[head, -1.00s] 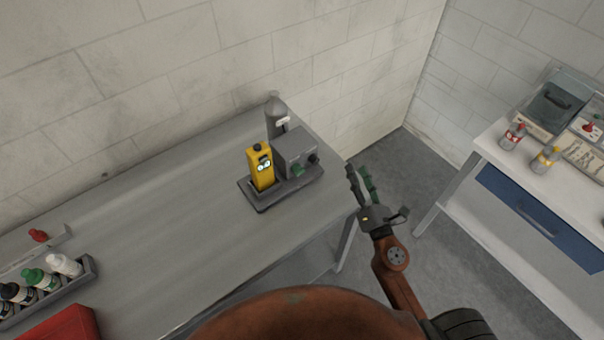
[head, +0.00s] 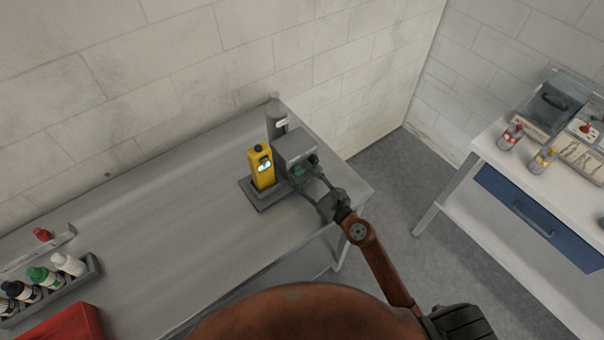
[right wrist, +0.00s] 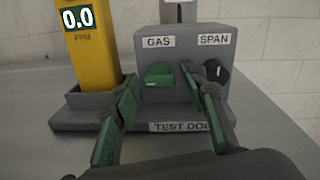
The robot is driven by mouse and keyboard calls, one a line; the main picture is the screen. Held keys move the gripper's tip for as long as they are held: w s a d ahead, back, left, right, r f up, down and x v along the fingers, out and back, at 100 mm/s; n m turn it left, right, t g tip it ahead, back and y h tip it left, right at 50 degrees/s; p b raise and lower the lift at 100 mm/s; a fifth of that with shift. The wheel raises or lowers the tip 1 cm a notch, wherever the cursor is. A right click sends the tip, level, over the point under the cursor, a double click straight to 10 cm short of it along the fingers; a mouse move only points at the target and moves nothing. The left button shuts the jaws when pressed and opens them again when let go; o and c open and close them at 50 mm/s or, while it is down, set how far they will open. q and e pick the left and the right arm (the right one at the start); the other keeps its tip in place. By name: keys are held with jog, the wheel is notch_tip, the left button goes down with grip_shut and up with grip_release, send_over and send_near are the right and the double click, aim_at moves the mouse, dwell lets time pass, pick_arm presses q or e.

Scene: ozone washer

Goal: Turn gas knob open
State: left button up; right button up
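The green gas knob (right wrist: 160,75) sits on the front of the grey test dock (right wrist: 188,55) under the label "GAS". In the head view the knob (head: 299,170) is a small green spot on the dock. My right gripper (right wrist: 160,76) is open, its green-padded fingers on either side of the knob. In the head view the right gripper (head: 310,180) reaches the dock front from the right. I see no clear contact with the knob. The right finger partly covers the black "SPAN" knob (right wrist: 218,73). My left gripper is out of view.
A yellow gas meter (right wrist: 95,50) reading 0.0 stands left of the knob. A grey cylinder (head: 277,120) is behind the dock. Bottles in a rack (head: 92,268) and a red box (head: 72,325) are at the far left. The table (head: 180,215) between is bare.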

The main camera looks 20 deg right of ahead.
jog(key=shift+w+a, duration=0.1)
jog(key=shift+w, duration=0.05)
jog(key=shift+c, duration=0.2)
jog(key=c, duration=1)
jog(key=shift+o, duration=0.2)
